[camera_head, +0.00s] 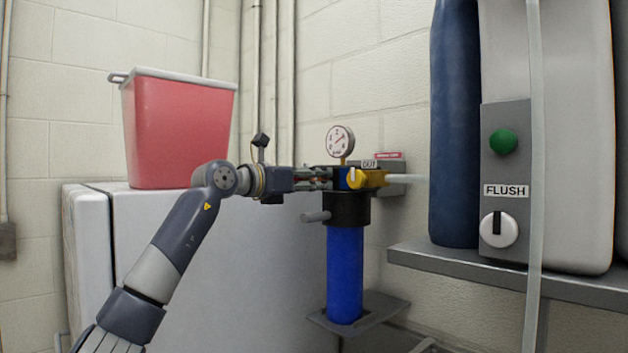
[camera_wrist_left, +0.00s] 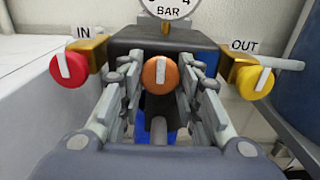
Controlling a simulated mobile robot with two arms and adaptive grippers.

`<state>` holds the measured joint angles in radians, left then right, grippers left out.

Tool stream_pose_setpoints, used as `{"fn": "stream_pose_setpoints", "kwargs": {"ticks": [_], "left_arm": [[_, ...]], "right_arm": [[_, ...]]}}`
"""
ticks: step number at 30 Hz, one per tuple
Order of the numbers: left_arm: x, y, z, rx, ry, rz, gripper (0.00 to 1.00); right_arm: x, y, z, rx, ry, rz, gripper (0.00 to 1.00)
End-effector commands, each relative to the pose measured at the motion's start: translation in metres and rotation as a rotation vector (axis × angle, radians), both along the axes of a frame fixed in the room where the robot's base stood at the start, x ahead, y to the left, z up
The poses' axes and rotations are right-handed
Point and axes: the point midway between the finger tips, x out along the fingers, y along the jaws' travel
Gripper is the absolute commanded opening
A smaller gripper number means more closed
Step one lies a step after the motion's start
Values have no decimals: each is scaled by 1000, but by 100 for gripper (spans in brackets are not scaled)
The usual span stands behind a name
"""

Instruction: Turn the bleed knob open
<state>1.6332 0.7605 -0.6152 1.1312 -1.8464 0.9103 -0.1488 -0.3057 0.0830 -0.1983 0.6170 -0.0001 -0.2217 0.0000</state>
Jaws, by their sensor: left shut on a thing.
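A blue filter housing (camera_head: 345,275) with a black head (camera_head: 348,208) stands at the wall. In the left wrist view an orange knob (camera_wrist_left: 160,76) with a white stripe sits at the middle of the head's front, and its stripe is close to upright. I see no label on this knob. My left gripper (camera_head: 325,178) reaches the head from the left. In the left wrist view its fingers (camera_wrist_left: 165,80) are on both sides of the orange knob, shut on it. In the head view the gripper hides this knob. My right gripper is not in view.
A red IN knob (camera_wrist_left: 69,71) and a yellow OUT knob (camera_wrist_left: 255,83) flank the orange one closely. A pressure gauge (camera_head: 340,140) sits on top. A red bin (camera_head: 180,130) stands on a white cabinet (camera_head: 220,250). A shelf (camera_head: 480,268) juts out at right, holding a FLUSH unit (camera_head: 505,130).

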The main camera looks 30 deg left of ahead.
Motion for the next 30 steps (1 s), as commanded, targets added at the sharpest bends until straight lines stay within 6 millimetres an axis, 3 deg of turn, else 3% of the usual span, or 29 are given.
{"fn": "stream_pose_setpoints", "kwargs": {"ticks": [11, 30], "left_arm": [[0, 0, 1, -166, 56, 0, 8], [-1, 1, 2, -733, 251, 1, 8]], "right_arm": [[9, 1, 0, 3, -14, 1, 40], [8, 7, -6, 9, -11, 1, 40]]}}
